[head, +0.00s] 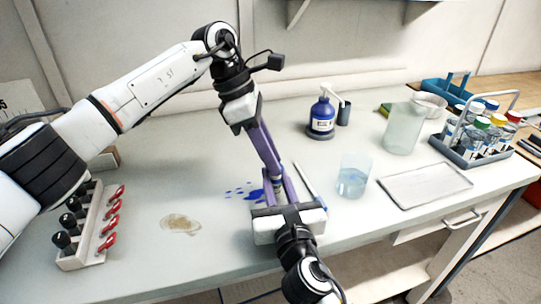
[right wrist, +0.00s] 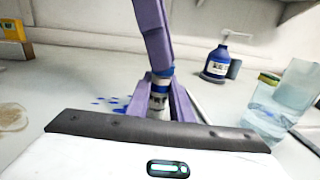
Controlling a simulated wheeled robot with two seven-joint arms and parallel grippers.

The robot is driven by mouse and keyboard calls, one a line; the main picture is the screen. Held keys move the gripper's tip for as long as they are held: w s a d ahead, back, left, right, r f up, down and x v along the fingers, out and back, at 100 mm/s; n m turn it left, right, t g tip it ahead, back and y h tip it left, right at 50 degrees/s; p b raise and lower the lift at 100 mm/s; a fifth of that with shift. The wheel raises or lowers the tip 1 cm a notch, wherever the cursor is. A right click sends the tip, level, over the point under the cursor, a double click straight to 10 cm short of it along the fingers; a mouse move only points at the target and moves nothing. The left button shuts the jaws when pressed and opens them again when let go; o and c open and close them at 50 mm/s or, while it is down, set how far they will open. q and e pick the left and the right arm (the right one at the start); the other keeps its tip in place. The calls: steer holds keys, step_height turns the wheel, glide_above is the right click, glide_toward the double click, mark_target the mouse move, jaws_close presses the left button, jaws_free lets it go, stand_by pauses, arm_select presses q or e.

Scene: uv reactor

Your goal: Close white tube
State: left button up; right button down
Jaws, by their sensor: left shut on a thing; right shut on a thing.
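The small white tube (head: 277,187) stands roughly upright between my two grippers, mostly hidden by their fingers. In the right wrist view the tube (right wrist: 159,102) shows a pale body with blue bands near its top. My right gripper (head: 278,182) is shut around its body from the front. My left gripper (head: 273,170) reaches down from above, its long purple fingers shut on the upper end with the blue part (right wrist: 163,72). Whether a gap remains between the upper blue part and the tube body cannot be told.
A water beaker (head: 353,180) and a thin stick (head: 307,183) are close on the right, with a flat tray (head: 405,194) beyond. A blue bottle (head: 322,115) stands behind. A rack with red-handled tools (head: 75,258) is at left. Blue spots and a brown stain mark the table.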

arm_select(q)
steer(key=shift+w+m+g, duration=0.15)
steer(key=shift+m+g, duration=0.25)
steer(key=shift+m, duration=0.8)
steer(key=o, duration=1)
steer(key=shift+r, duration=2.3)
steer(key=shift+c, duration=0.3)
